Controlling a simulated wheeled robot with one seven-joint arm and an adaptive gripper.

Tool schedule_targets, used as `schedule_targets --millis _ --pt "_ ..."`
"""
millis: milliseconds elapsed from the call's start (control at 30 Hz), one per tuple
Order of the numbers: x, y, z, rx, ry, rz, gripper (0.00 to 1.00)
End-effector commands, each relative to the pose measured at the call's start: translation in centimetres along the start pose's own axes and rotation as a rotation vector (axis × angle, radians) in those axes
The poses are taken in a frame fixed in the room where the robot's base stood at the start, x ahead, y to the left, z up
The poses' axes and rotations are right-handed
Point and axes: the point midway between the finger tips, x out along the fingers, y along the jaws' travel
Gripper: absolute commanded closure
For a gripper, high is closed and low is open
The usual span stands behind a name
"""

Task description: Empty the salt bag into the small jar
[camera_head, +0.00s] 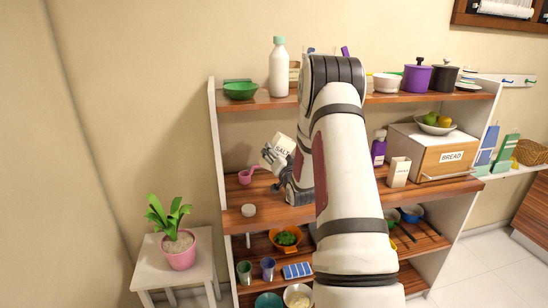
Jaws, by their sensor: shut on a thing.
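The salt bag (285,144) is white with a dark "SALT" label. It is tilted and held above the middle shelf, towards its left end. My gripper (272,160) is shut on it, at the bag's lower left side. My arm covers the space right of the bag. A small round white thing (248,210) sits at the front left of the middle shelf; I cannot tell if it is a lid or the small jar. No other small jar can be made out, and the shelf behind my arm is hidden. The bag's mouth cannot be made out.
A pink scoop or cup (245,176) lies on the middle shelf (232,219), left of my gripper. The upper shelf bears a white bottle (282,70), a green bowl (241,90) and pots. A bread box (437,153) stands right of my arm. A potted plant (180,250) is lower left.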

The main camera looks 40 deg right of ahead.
Motion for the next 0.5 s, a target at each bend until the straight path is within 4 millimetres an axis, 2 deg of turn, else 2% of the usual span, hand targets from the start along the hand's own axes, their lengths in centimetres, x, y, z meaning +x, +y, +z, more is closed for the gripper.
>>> schedule_targets --millis 133,367,500 --pt "0.0 0.2 -0.2 -0.102 0.000 -0.001 0.71" --pt "0.0 0.3 -0.2 -0.109 0.000 0.000 0.71" --pt "0.1 1.1 -0.3 -0.242 -0.001 0.001 0.71"
